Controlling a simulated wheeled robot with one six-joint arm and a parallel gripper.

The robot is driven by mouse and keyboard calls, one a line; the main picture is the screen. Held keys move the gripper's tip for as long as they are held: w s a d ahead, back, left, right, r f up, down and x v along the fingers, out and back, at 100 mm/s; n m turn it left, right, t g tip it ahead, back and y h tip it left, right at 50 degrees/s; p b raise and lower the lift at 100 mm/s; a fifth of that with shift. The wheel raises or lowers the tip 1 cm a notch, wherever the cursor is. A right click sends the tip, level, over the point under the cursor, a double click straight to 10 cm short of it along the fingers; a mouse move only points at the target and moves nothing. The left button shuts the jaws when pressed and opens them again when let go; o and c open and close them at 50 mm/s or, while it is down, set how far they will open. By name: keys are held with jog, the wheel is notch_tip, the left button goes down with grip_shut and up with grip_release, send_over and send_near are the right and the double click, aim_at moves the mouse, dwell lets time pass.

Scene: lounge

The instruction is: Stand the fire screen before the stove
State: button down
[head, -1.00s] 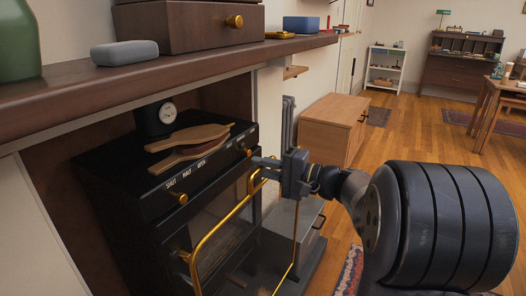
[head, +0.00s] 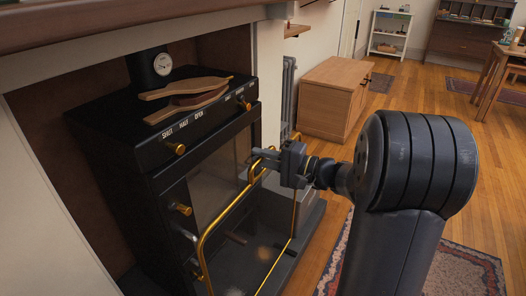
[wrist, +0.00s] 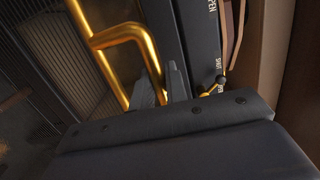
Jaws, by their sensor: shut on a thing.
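The fire screen (head: 229,209) has a brass tube frame with a see-through panel. It is upright in front of the stove, at a slant in the head view, and its lower end is cut off by the picture edge. My gripper (head: 263,160) is shut on the brass frame near its top. The wrist view also shows the brass bars (wrist: 124,36) by the dark fingers (wrist: 160,86). The black stove (head: 136,160) stands in the alcove at left, with brass knobs and SHUT, HALF, OPEN lettering. I cannot tell whether the screen touches the floor or hearth.
A wooden bellows (head: 188,92) lies on the stove top beside the flue pipe with its dial (head: 163,64). A mantel shelf (head: 100,25) overhangs the stove. A wooden cabinet (head: 330,97) stands behind my gripper.

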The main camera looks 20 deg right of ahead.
dwell(0.3)
jog(key=c, duration=1.4)
grip_release()
jog(key=shift+r, duration=0.1)
jog(key=shift+s+d, duration=0.2)
jog(key=shift+d, duration=0.05)
jog(key=p+v, duration=0.2)
jog(key=v, duration=0.9)
jog(key=shift+s+p, duration=0.2)
jog(key=shift+p, duration=0.15)
jog(key=shift+d, duration=0.15)
jog(key=b+x, duration=0.2)
jog(key=x, duration=0.9)
jog(key=shift+w+a+b, duration=0.15)
jog(key=shift+a+b, duration=0.05)
jog(key=shift+b, duration=0.15)
jog(key=shift+w+a, duration=0.25)
